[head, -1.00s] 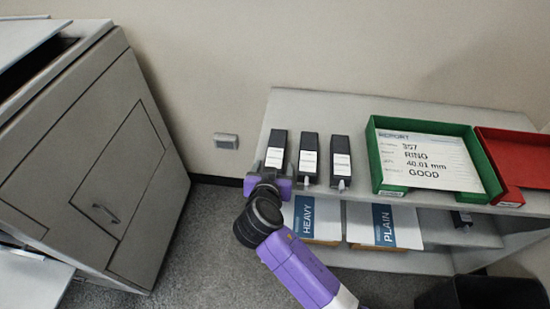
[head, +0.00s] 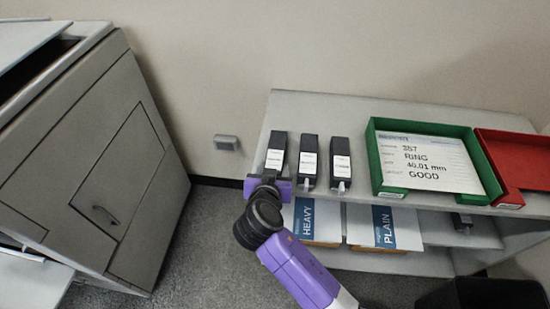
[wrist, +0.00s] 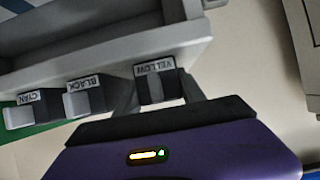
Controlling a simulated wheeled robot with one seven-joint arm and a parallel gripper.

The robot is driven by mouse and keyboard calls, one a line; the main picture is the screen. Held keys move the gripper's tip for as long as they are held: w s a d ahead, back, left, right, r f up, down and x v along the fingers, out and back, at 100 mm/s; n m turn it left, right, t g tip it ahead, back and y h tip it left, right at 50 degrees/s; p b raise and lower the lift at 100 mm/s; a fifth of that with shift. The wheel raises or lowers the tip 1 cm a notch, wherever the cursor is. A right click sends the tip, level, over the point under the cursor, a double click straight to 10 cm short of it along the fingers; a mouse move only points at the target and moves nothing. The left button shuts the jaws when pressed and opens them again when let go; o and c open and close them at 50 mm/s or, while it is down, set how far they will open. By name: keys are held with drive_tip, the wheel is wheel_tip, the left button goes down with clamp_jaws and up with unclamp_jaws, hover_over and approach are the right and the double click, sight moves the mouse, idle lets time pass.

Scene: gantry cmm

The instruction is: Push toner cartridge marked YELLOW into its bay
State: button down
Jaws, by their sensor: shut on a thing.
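Three dark cartridges with white labels stand in a row on the grey shelf top. The YELLOW cartridge (head: 275,143) is the leftmost in the head view; its label (wrist: 154,67) shows upside down in the wrist view. My gripper (wrist: 158,98) is shut on the YELLOW cartridge's near end, at the shelf's front edge. In the head view my gripper (head: 269,178) covers that end. The BLACK cartridge (wrist: 86,97) and the CYAN cartridge (wrist: 33,108) stand beside it, apart from my gripper. I cannot make out the bay in any view.
A large grey machine (head: 95,165) with a handled front door stands at the left. The shelf (head: 420,108) also holds a green tray (head: 386,180) and a red tray (head: 510,197). Paper packs (head: 385,225) lie below. Open floor (head: 195,240) separates machine and shelf.

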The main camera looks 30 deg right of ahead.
sight(274, 159)
drive_tip(key=shift+r, duration=0.15)
drive_tip(key=shift+r+p, duration=1.05)
drive_tip(key=shift+r, duration=0.4)
